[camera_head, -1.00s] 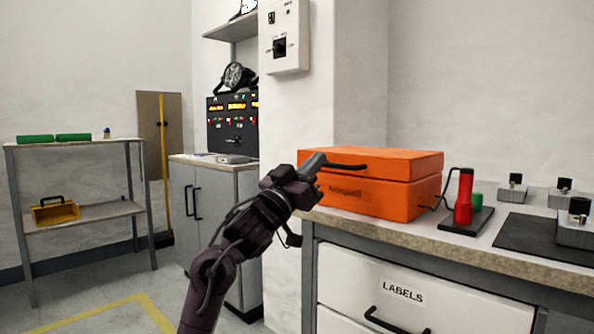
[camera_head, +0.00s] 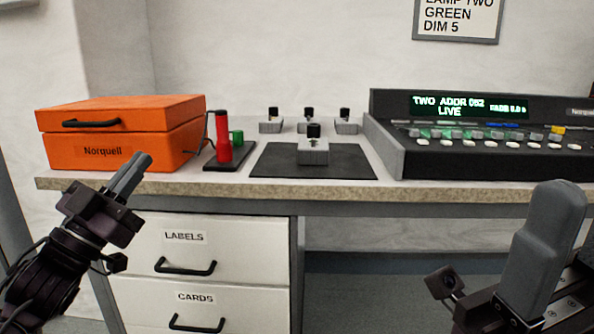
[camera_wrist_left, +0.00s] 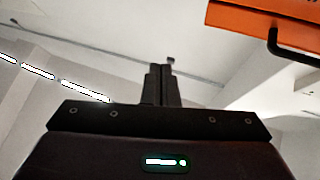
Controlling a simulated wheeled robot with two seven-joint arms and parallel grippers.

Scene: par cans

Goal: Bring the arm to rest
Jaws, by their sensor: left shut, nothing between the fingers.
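My left gripper (camera_head: 130,176) is at the left of the head view, in front of the counter's front edge and below the orange case. Its fingers are together and empty, tilted up and to the right. In the left wrist view its closed fingers (camera_wrist_left: 162,84) point up toward the ceiling, with part of the orange case (camera_wrist_left: 262,22) at the upper right. My right gripper (camera_head: 545,260) is large and close at the lower right of the head view. Only one broad grey finger shows clearly, so its opening cannot be judged.
The counter (camera_head: 240,186) carries the orange case (camera_head: 165,113), a red cylinder (camera_head: 223,140), a black mat (camera_head: 270,166) with a small grey device (camera_head: 313,151), several similar devices behind, and a lighting console (camera_head: 480,158). Drawers (camera_head: 215,245) stand below. A sign (camera_head: 457,20) hangs above.

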